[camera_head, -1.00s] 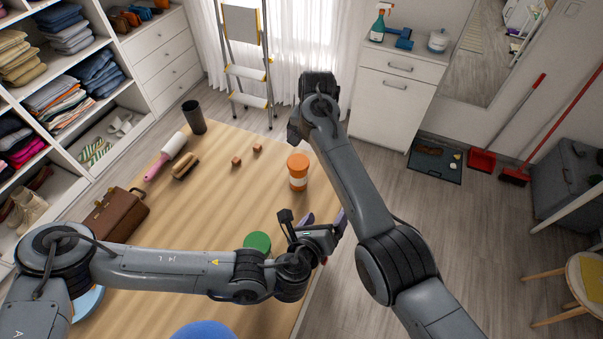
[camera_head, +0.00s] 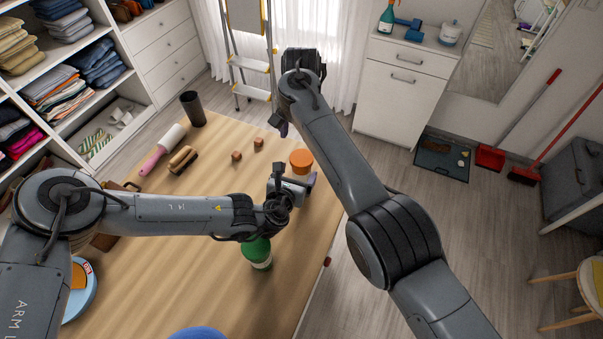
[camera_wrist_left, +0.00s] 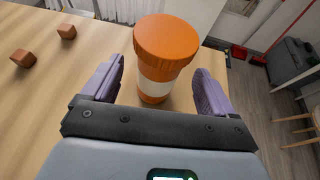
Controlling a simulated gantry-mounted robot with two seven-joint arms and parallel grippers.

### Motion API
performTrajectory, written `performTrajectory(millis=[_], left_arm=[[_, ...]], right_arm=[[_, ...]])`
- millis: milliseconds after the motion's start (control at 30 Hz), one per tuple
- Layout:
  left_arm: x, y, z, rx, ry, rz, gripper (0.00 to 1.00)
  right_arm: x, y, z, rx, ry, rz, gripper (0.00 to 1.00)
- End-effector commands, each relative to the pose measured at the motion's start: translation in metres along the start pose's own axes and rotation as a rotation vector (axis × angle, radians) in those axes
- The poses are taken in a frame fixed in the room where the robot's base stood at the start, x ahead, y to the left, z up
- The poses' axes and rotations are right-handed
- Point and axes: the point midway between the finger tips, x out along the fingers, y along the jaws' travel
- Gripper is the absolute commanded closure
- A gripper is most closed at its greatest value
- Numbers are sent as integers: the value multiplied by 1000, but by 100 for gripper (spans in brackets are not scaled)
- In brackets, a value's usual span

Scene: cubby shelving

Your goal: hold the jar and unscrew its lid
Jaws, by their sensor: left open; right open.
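An orange-lidded jar (camera_head: 301,161) with a white band stands upright on the wooden table. In the left wrist view the jar (camera_wrist_left: 155,85) shows its ridged orange lid on top. My left gripper (camera_head: 296,181) is open, with its purple fingers (camera_wrist_left: 155,88) on either side of the jar and a visible gap on each side. My own left gripper hides the jar's lower part in the head view.
A green-lidded container (camera_head: 257,252) stands near my left forearm. The table's right edge is close to the jar.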

Motion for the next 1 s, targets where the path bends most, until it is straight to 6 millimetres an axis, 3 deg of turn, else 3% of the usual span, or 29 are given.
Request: performTrajectory(millis=[300,733,1000], left_arm=[[32,0,0,-1,0,0,13],[37,0,0,-1,1,0,13],[36,0,0,-1,0,0,54]], right_arm=[[0,0,0,0,0,0,10],[0,0,0,0,0,0,10],[0,0,0,0,0,0,10]])
